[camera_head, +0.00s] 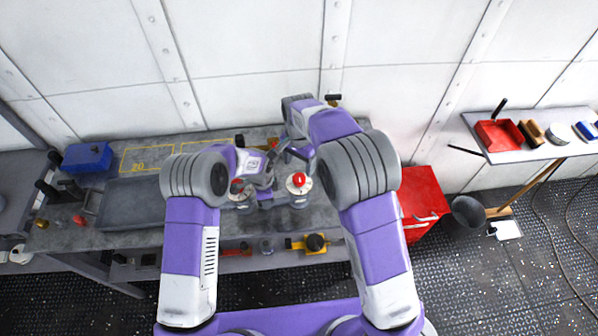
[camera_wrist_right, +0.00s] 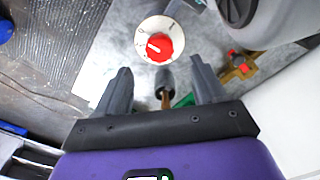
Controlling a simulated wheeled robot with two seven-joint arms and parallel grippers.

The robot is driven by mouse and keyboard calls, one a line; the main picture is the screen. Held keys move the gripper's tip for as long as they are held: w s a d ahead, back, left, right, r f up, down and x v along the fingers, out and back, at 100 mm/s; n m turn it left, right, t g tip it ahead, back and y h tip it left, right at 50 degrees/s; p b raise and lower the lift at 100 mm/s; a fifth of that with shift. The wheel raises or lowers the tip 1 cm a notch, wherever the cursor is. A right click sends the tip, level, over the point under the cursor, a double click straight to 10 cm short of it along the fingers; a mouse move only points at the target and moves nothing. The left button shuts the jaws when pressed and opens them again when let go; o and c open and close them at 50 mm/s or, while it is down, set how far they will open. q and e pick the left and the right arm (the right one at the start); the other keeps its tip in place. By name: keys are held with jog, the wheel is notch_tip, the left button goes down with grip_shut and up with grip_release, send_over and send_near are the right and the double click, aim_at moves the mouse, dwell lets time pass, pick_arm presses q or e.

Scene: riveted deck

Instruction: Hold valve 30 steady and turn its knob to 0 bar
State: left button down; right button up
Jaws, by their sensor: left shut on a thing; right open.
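A valve with a round white dial and red knob (camera_head: 298,181) stands on the grey bench; its dial also shows in the right wrist view (camera_wrist_right: 147,30), the knob carrying a white pointer mark. Its number and scale are too small to read. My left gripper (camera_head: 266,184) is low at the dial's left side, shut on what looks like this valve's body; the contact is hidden. My right gripper (camera_head: 288,152) is open behind the valve. In the right wrist view its two fingers (camera_wrist_right: 161,82) are apart, with the knob beyond their tips and nothing between them.
A second red-knobbed valve (camera_head: 238,186) stands left of my left gripper, partly covered. A blue box (camera_head: 87,156) sits at the bench's left. A red cabinet (camera_head: 424,196) stands right of the bench. A side table (camera_head: 487,146) holds a red tray and brushes.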

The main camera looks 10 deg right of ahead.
aim_at(299, 177)
notch_tip(299, 177, up, 4)
jog(key=shift+r, duration=0.1)
dwell(0.4)
pick_arm(q)
jog(key=c, duration=0.6)
grip_release()
jog(key=shift+c, duration=0.2)
